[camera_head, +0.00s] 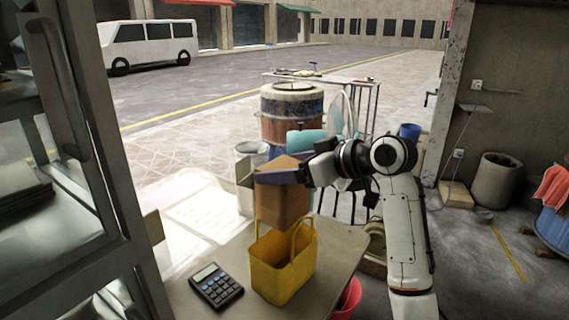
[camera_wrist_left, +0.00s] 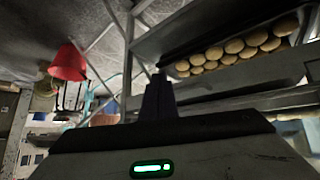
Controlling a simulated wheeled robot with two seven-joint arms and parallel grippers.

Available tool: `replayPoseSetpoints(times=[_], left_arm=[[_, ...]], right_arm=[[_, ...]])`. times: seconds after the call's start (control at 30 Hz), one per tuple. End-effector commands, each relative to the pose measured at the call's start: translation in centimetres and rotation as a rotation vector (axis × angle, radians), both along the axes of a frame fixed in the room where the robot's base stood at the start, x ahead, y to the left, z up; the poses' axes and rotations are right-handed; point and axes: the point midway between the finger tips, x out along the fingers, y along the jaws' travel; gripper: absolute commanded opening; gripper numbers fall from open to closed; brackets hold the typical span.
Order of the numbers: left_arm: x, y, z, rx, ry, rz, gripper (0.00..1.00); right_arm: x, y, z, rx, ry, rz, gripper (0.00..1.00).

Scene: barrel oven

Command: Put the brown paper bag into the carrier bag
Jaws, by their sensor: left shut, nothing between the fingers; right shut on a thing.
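The brown paper bag (camera_head: 283,205) hangs upright from my right gripper (camera_head: 281,176), whose fingers are shut on its upper part. The yellow carrier bag (camera_head: 283,277) stands on the table directly below it in the head view, with its handles up. The paper bag's lower end overlaps the carrier bag's far rim and handle. I cannot tell whether it is above the opening or behind it. My left gripper (camera_wrist_left: 158,98) shows only in the left wrist view, shut and empty, in front of a rack with trays of round buns (camera_wrist_left: 235,48).
A calculator (camera_head: 216,286) lies on the table (camera_head: 330,262) left of the carrier bag. Papers (camera_head: 205,213) lie farther back. The barrel oven (camera_head: 291,115) stands behind. A glass-doored cabinet (camera_head: 85,150) fills the left side. A red bucket (camera_head: 348,298) is by the table's right edge.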

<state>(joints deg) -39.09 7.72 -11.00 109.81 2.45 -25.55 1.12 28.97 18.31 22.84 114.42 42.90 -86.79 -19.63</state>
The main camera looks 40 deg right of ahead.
Motion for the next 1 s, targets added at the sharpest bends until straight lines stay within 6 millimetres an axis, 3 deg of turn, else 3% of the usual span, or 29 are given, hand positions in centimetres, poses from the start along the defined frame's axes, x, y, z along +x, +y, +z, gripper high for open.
replayPoseSetpoints(times=[1.0], left_arm=[[0.7, -1.7, -3.7, -0.007, -0.014, -0.029, 0.00]], right_arm=[[0.0, 0.0, -10.6, 0.000, 0.001, 0.000, 0.46]])
